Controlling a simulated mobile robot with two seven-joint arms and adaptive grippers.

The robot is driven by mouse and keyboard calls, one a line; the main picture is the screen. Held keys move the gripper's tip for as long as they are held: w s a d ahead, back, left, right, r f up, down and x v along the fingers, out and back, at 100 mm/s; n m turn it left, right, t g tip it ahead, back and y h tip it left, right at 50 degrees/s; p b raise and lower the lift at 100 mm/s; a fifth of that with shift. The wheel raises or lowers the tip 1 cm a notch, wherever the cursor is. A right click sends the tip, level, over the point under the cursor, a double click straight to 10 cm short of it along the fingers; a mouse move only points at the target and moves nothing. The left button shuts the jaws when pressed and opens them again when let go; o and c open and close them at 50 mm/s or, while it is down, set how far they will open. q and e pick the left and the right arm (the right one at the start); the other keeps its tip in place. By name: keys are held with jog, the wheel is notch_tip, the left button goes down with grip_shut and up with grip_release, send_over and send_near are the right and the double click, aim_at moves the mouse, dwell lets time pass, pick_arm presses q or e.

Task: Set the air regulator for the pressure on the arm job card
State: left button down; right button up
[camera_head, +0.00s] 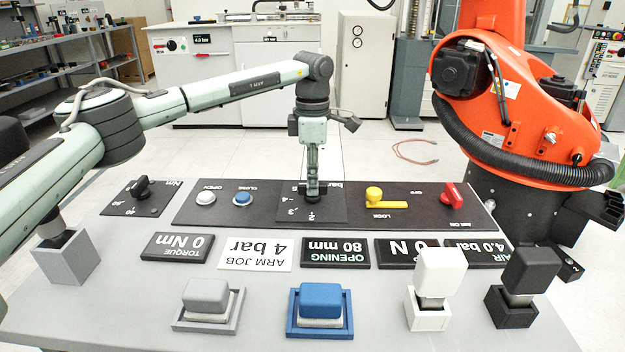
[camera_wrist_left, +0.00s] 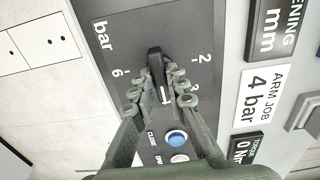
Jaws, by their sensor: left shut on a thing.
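The black air regulator knob (camera_wrist_left: 155,58) sits on a dark dial plate marked in bar. My left gripper (camera_wrist_left: 162,92) is shut on it, with one finger on each side. Its white pointer line shows between the fingers and points toward the OPEN and CLOSE buttons. In the head view my left gripper (camera_head: 313,190) comes down from above and mostly hides the knob. The white arm job card (camera_head: 255,254) reads 4 bar. The black AIR display (camera_head: 478,252) reads 4.0 bar, partly covered by a block. My right gripper is not in view.
A yellow LOCK lever (camera_head: 386,199) and a red knob (camera_head: 453,196) stand right of the regulator. A white button (camera_head: 206,198) and a blue button (camera_head: 243,198) stand left. Capped blocks line the near edge. An orange robot (camera_head: 520,110) stands behind right.

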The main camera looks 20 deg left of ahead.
pick_arm(q)
jog(key=c, duration=1.5)
grip_release()
jog(key=shift+c, duration=0.2)
jog(key=shift+r, duration=0.15)
notch_tip(320, 180, up, 12)
